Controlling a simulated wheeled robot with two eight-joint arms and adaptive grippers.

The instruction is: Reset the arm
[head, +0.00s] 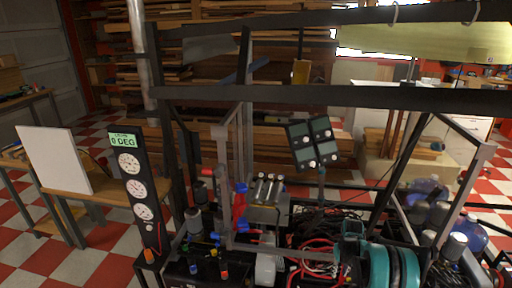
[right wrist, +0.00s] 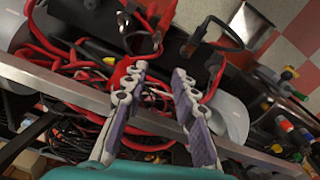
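My right arm, teal, comes in at the bottom right of the head view. Its gripper (head: 345,262) is low over the dark bench, beside red cables (head: 316,254). In the right wrist view the gripper (right wrist: 158,76) has its two grey-and-purple fingers apart, with nothing held between them. Red cables (right wrist: 62,80) and a grey metal bar (right wrist: 75,93) lie behind the fingers; I cannot tell whether they touch. My left gripper is not in view.
A dark metal frame (head: 330,97) spans above the bench. A gauge panel (head: 136,185) reading "0 DEG" stands at left, with a white board (head: 54,160) farther left. A tilted dark panel (head: 313,142) and small coloured knobs crowd the middle. Blue water bottles (head: 468,232) stand at right.

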